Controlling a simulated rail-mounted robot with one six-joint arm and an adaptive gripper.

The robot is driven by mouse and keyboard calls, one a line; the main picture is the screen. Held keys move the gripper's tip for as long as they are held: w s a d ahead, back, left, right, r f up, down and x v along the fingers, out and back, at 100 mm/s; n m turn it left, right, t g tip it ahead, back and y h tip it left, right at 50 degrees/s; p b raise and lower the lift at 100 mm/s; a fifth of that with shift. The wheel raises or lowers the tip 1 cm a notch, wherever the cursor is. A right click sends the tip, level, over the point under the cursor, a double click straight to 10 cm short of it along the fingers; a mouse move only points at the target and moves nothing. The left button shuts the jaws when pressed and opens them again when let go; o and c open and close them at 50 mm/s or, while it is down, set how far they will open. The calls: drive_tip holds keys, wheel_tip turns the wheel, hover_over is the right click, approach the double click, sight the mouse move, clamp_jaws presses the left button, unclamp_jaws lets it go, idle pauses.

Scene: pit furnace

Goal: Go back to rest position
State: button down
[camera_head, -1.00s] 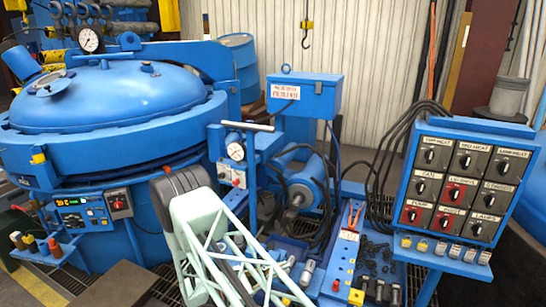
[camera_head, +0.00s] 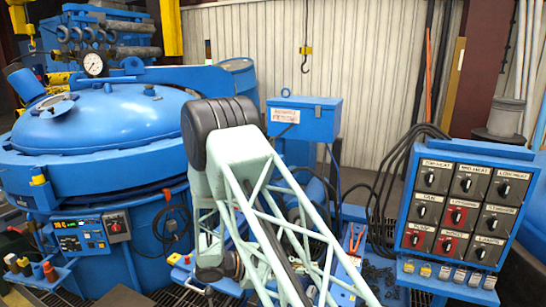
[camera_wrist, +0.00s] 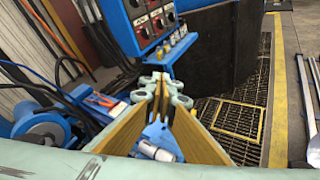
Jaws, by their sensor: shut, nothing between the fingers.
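My gripper (camera_wrist: 160,88) shows in the wrist view. Its pale green fingertips meet in the middle of the picture, with tan plates running back from them. It is shut and I see nothing held between the tips. It points toward the lower end of the blue control panel (camera_wrist: 146,20). In the head view my pale green lattice arm stands raised and bent in the centre, with a dark elbow cap on top. I cannot make out the fingertips there.
The blue furnace (camera_head: 108,122) with its domed lid stands at left. The switch panel (camera_head: 407,180) stands at right, with cables beside it. A blue box (camera_head: 318,124) and a hanging hook (camera_head: 305,66) are behind my arm. Floor grating (camera_wrist: 236,115) is open at right in the wrist view.

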drive_tip(key=s+d+r+m+g+y, duration=0.2)
drive_tip(key=s+d+r+m, duration=0.3)
drive_tip(key=s+r, duration=0.4)
drive_tip(key=s+d+r+m+g+y, duration=0.25)
drive_tip(key=s+d+r, duration=0.4)
drive_tip(key=r, duration=0.55)
drive_tip(key=s+a+r+m+t+y, duration=0.1)
drive_tip(key=s+r+m+y, duration=0.2)
drive_tip(key=s, duration=0.7)
drive_tip(key=s+r+m+t+y, duration=0.2)
drive_tip(key=s+r, duration=0.4)
drive_tip(key=s, duration=0.5)
drive_tip(key=s+a+r+m+t+y, duration=0.1)
drive_tip(key=s+r+m+y, duration=0.2)
drive_tip(key=s, duration=0.7)
drive_tip(key=shift+s+a+r+m+t+y, duration=0.3)
drive_tip(key=shift+a+r+m+t+y, duration=0.05)
drive_tip(key=shift+r+y, duration=0.55)
